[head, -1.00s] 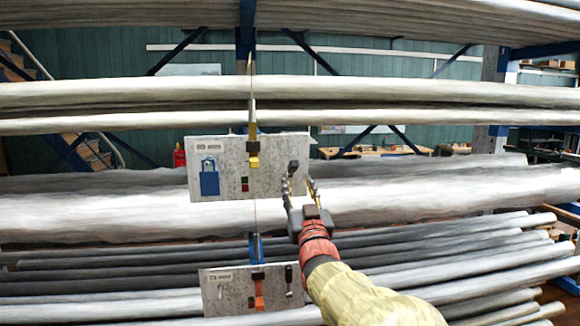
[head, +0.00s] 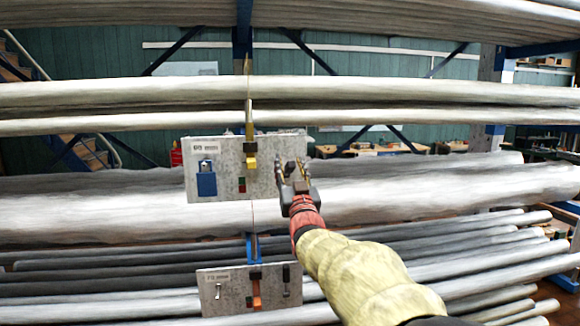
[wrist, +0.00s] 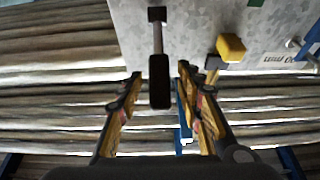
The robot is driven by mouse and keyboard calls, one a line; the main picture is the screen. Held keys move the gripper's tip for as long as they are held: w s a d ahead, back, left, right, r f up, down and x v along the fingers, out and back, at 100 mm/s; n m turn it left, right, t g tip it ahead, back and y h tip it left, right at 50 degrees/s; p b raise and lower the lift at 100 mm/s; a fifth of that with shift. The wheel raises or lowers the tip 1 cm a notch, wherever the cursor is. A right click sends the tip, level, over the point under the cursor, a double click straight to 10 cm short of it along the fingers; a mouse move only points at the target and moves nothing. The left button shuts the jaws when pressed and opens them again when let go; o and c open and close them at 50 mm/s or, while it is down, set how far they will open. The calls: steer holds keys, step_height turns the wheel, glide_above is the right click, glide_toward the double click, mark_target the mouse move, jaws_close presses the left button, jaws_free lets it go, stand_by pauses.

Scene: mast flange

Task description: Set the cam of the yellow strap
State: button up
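The yellow strap (head: 250,118) hangs down to the upper grey plate (head: 215,150) and ends at a yellow block with a black piece, its cam (head: 250,162). The yellow block (wrist: 231,47) also shows right of my fingers in the wrist view. My gripper (head: 291,174) is at the plate's right end, with its fingers apart. In the wrist view a black-ended lever (wrist: 159,82) on the plate lies between my open fingers (wrist: 161,72), with a gap visible on both sides. In the head view my gripper mostly hides that lever.
A blue padlock-like part (head: 206,180) and a red and green marker (head: 242,185) are on the upper plate. A lower plate (head: 225,300) carries an orange strap part (head: 256,291) and a small lever. Long grey pipes (head: 420,190) lie behind on the rack.

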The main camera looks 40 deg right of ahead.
steer(key=shift+c, duration=0.7)
steer(key=c, duration=0.8)
jaws_close()
